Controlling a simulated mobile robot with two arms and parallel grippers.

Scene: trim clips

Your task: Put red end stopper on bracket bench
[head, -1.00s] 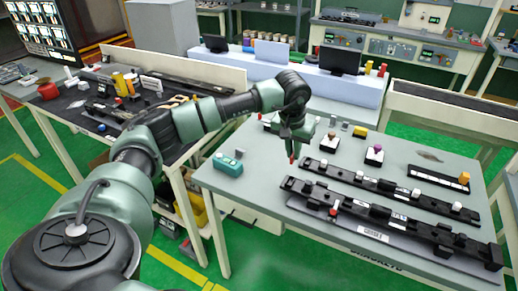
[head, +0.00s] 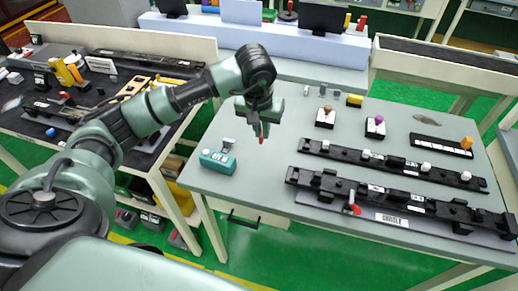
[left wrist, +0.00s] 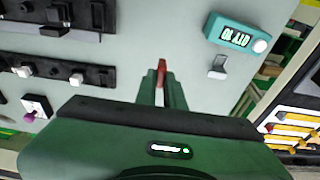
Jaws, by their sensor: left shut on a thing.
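My left gripper (head: 261,122) is shut on the red end stopper (head: 262,137), a small slim red piece. It hangs above the grey bench (head: 255,185), to the right of a teal device. In the left wrist view the red end stopper (left wrist: 161,68) shows between the finger tips (left wrist: 161,85), over the bare grey bench top (left wrist: 140,35). No bench label is readable now, so I cannot confirm its name from this frame. My right gripper is not in view.
The teal counter (head: 217,161) stands at the bench's left. Black rails (head: 390,165) and a labelled cradle (head: 400,205) with a small red part (head: 355,208) fill the right. Small knobbed blocks (head: 325,117) stand behind. The left front bench top is clear.

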